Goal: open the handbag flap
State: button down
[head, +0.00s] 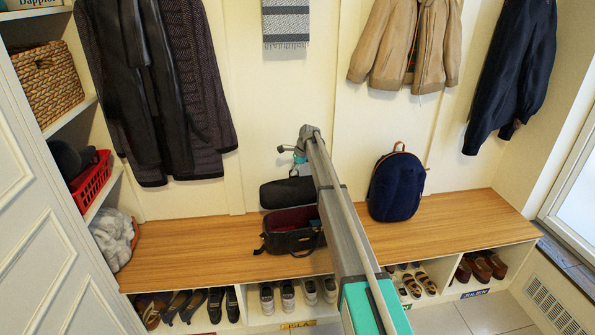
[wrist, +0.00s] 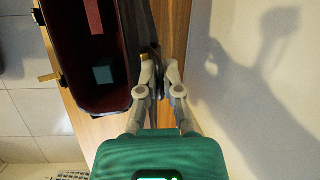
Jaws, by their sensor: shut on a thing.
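The dark handbag (head: 292,240) sits on the wooden bench, its mouth open and its dark red lining showing. Its black flap (head: 288,192) stands raised behind the mouth. In the wrist view the open bag (wrist: 121,102) lies left of my gripper (wrist: 153,76), with a reddish item and a small teal box (wrist: 103,74) inside. My gripper's fingers are closed together on the thin dark edge of the flap (wrist: 156,54), beside the bag's rim. In the head view my arm hides the bag's right end, and the fingertips are hard to make out.
A navy backpack (head: 396,187) stands on the bench (head: 180,243) to the right of my arm. Coats hang on the wall above. Shoes fill the cubbies below. The bench left of the bag is clear.

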jog(key=shift+d+f, duration=0.1)
jog(key=shift+d, duration=0.3)
dwell(0.5)
